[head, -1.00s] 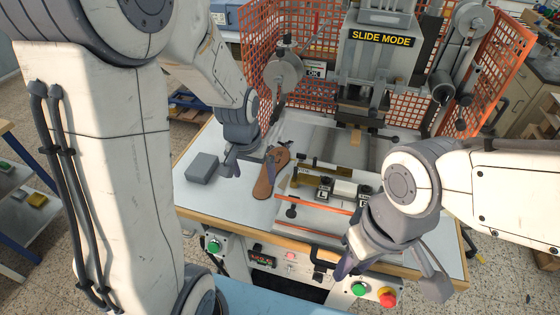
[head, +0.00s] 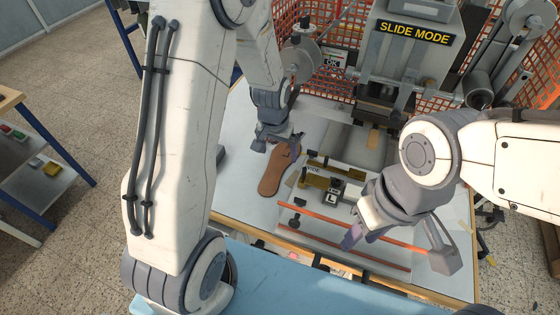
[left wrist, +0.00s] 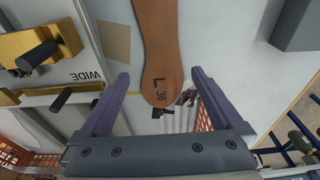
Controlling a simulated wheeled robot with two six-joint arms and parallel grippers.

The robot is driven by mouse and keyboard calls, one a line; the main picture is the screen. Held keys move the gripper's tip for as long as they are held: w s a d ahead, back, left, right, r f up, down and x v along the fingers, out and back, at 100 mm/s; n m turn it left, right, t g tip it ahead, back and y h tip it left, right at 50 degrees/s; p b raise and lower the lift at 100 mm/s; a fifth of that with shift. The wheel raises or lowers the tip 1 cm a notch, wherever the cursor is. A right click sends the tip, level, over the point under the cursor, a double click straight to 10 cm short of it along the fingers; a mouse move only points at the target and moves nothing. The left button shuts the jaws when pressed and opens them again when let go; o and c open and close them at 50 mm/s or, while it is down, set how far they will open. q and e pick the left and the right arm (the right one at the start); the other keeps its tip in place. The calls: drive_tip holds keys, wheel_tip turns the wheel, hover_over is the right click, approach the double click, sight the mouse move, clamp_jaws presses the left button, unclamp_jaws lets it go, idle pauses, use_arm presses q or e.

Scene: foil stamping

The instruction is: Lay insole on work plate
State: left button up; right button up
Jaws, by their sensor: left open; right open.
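The brown insole (head: 272,174) lies on the white table, left of the press fixture. In the left wrist view the insole (left wrist: 158,45) shows its rounded end marked "L 36". My left gripper (head: 284,142) is at the insole's far end. In the left wrist view its open fingers (left wrist: 160,80) stand on either side of that end, with gaps on both sides. My right gripper (head: 398,246) is open and empty, over the front right of the fixture. The fixture has brass clamps (head: 320,180) and an "L" block (head: 332,197); which surface is the work plate I cannot tell.
The press with its "SLIDE MODE" sign (head: 413,33) stands behind the fixture. An orange mesh guard (head: 342,22) surrounds it. A grey box (left wrist: 298,22) lies on the table beside the insole. The table is bare in front of the insole.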

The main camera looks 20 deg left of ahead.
sight(279, 164)
use_arm(q)
drive_tip(key=shift+f+p, duration=0.3)
drive_tip(key=shift+f, duration=0.15)
drive_tip(key=f, duration=0.1)
drive_tip(key=f+p, duration=0.1)
drive_tip(key=f, duration=0.1)
drive_tip(key=shift+w+a, duration=0.1)
drive_tip(key=shift+w, duration=0.15)
drive_tip(key=shift+f, duration=0.45)
drive_tip(key=c, duration=1.3)
drive_tip(key=shift+r+p, duration=0.15)
drive_tip(key=shift+p, duration=0.15)
